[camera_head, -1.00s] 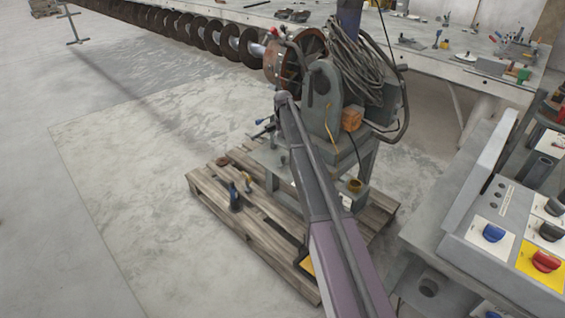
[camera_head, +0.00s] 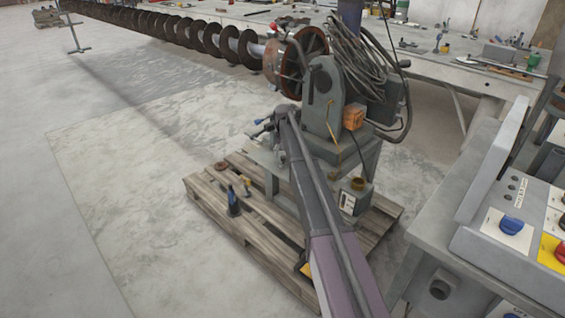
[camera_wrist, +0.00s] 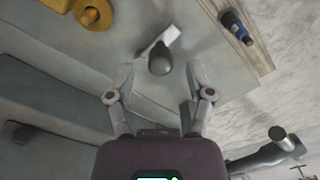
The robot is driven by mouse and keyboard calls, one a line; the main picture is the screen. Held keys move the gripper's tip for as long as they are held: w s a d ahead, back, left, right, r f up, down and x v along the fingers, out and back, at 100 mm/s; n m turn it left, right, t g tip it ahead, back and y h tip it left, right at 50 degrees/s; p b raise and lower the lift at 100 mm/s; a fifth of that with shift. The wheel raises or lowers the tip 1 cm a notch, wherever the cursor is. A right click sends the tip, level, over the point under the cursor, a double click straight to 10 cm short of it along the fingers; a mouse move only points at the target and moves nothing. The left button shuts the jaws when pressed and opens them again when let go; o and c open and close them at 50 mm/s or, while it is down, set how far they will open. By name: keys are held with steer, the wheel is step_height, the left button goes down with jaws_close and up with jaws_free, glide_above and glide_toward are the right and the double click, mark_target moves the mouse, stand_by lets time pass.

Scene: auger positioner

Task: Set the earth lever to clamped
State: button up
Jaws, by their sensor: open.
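In the wrist view a short lever with a dark rounded knob (camera_wrist: 160,60) and a pale flat bar beside it stands ahead of my gripper (camera_wrist: 160,82). I take it for the earth lever, but no label is readable. The gripper's two fingers are spread, one to each side of the knob, with nothing held. Whether the knob is between the fingertips or beyond them I cannot tell.
A dark bottle-like object with a blue band (camera_wrist: 237,28) is on the pallet. A dark-ended handle (camera_wrist: 275,136) lies right of my gripper. A brass-coloured ring (camera_wrist: 95,14) is upper left. A control console (camera_head: 512,220) stands at right in the head view; open floor lies left.

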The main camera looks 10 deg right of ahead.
steer(key=shift+f+b, duration=0.75)
steer(key=shift+f, duration=0.25)
jaws_close()
steer(key=shift+a, duration=0.2)
steer(key=shift+d, duration=0.15)
